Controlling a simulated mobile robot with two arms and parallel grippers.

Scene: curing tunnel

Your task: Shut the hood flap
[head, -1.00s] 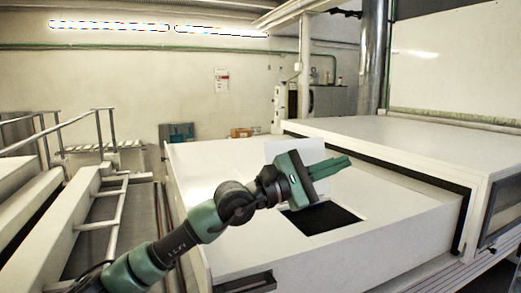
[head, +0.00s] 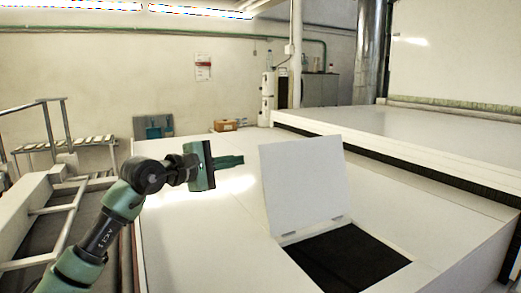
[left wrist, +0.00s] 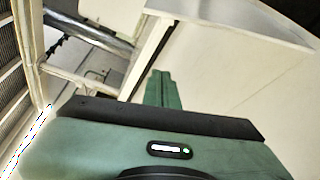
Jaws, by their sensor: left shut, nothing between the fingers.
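The hood flap (head: 303,183) is a white panel standing upright, tilted slightly back, on hinges along the far edge of a dark square opening (head: 347,256) in the white hood top (head: 210,250). My left gripper (head: 242,160) is shut and empty. In the head view it is left of the flap and apart from it, above the hood top. In the left wrist view the shut fingers (left wrist: 162,88) point away over a pale surface. A white panel edge (left wrist: 250,15) shows at the upper right there; I cannot tell for sure that it is the flap. My right gripper is not in view.
A raised white housing (head: 430,140) stands at the right behind the hood top. A metal railing (head: 62,135) and white beams are at the left. A cardboard box (head: 226,125) is at the back. The hood top left of the flap is clear.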

